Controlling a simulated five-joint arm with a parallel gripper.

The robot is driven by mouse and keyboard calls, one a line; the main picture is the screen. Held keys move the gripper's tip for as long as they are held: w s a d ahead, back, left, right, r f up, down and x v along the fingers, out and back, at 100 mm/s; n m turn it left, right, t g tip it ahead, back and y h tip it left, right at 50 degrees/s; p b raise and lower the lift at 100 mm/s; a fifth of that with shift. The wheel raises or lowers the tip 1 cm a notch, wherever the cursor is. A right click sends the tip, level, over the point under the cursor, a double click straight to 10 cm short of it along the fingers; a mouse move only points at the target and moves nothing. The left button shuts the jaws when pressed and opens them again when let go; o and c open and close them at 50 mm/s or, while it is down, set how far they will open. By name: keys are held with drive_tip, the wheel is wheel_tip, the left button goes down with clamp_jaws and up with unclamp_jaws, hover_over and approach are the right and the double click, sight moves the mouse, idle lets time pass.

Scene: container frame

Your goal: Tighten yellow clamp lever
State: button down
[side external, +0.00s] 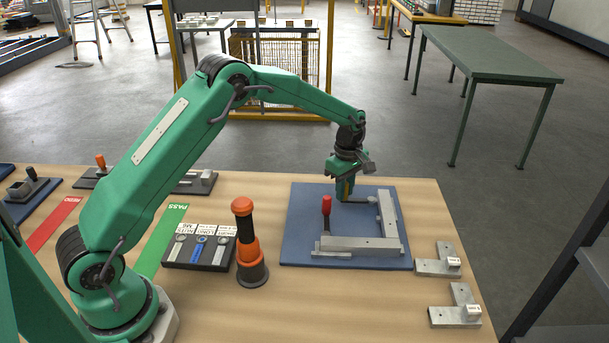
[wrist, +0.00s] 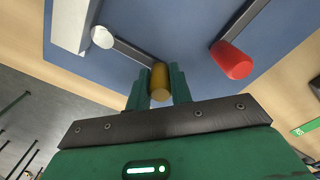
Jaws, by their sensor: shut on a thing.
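The yellow clamp lever's handle (wrist: 159,84) is between the two green fingers of my gripper (wrist: 159,92) in the wrist view. The gripper is shut on it. Its dark arm (wrist: 135,54) runs up and left to a pale round pivot (wrist: 102,37) beside a grey bar. In the side view my gripper (side external: 345,187) points down at the back of the blue plate (side external: 300,215), hiding much of the yellow handle.
Grey bars (side external: 362,243) form a corner on the plate. Two metal brackets (side external: 437,267) (side external: 456,312) lie on the wooden bench to the right. An orange-and-black tool (side external: 246,240) stands left of the plate, beside a dark labelled block (side external: 200,251). A green PASS strip (side external: 165,235) lies farther left.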

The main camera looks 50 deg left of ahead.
drive_tip(key=shift+r, duration=0.1)
drive_tip(key=c, duration=1.3)
unclamp_jaws()
drive_tip(key=shift+o, duration=0.2)
wheel_tip(320, 180, up, 8)
drive_tip(key=shift+f, duration=0.25)
drive_tip(key=shift+r, duration=0.15)
drive_tip(key=shift+s, duration=0.1)
